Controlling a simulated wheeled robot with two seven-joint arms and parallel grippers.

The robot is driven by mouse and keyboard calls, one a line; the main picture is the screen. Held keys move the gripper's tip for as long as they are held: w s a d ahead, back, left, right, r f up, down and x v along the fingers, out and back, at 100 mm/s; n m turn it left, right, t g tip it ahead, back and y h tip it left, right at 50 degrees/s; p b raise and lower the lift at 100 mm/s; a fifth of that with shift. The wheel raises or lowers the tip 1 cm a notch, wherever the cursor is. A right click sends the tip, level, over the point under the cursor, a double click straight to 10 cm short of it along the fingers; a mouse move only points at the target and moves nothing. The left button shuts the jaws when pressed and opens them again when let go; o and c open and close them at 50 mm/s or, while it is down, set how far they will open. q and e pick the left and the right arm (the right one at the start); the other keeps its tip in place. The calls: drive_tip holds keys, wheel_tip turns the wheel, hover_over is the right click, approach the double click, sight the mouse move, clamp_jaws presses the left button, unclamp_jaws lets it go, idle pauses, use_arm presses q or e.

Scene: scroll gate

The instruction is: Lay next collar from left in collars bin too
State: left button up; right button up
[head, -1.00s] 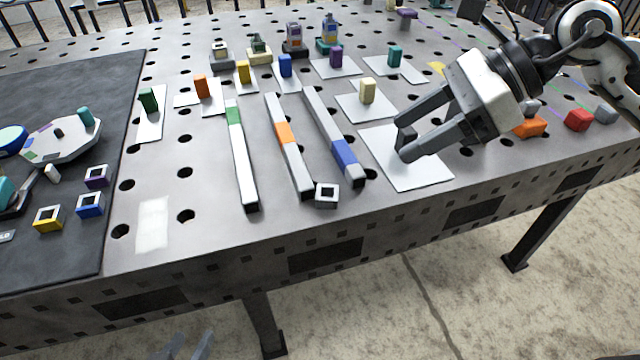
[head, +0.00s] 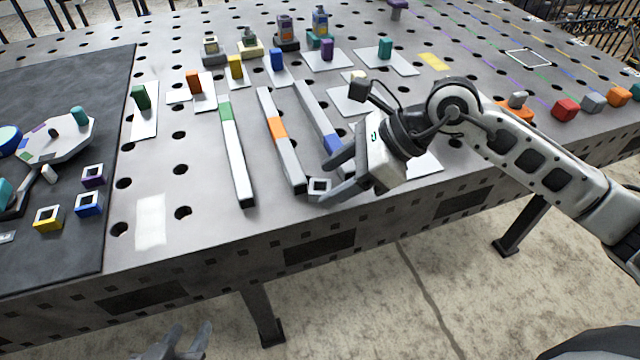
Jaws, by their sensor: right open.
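Yellow (head: 48,218), blue (head: 89,204) and purple (head: 93,174) square collars sit on the dark mat (head: 70,260) at the left. My left gripper (head: 183,344) shows at the bottom edge, below the table's front edge, its fingers apart and empty. I cannot make out a collars bin.
Green-banded (head: 236,160) and blue-banded (head: 318,120) bars flank the orange-banded one. Several small coloured blocks stand on white plates behind. Red (head: 565,109) and orange (head: 619,96) blocks lie at the right. The table's front left has free room around a pale patch (head: 150,222).

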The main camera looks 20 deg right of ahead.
drive_tip(key=shift+x, duration=1)
drive_tip(key=shift+c, duration=0.3)
drive_tip(key=c, duration=1.1)
drive_tip(key=shift+r, duration=0.1)
drive_tip(key=shift+c, duration=0.2)
